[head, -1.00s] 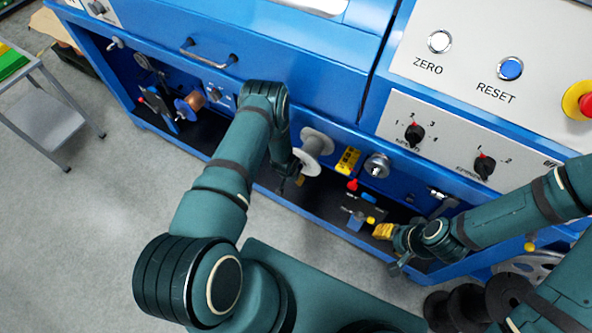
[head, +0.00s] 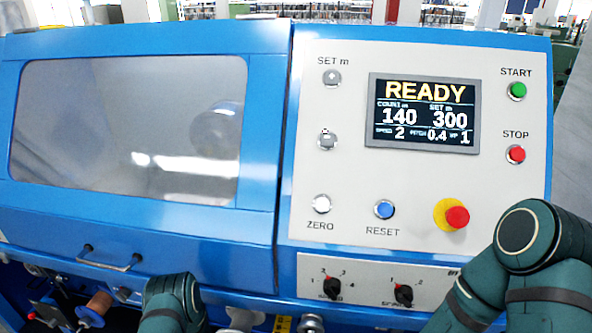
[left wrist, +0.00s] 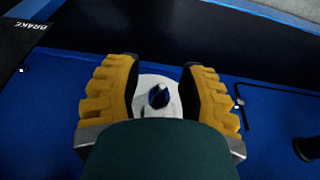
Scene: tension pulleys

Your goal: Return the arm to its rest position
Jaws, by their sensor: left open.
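My left gripper (left wrist: 160,70) shows in the left wrist view with its two yellow ribbed fingers apart. In the head view only links of my left arm show at the bottom, and my left gripper is out of frame. Links of my right arm show at the lower right, and the right gripper is out of frame.
The blue machine fills the head view, with a windowed cover (head: 125,125) and handle (head: 110,262). Its control panel (head: 420,60) has a READY display (head: 422,112), buttons and a red emergency stop (head: 457,217). A copper-coloured spool (head: 98,303) sits low at left.

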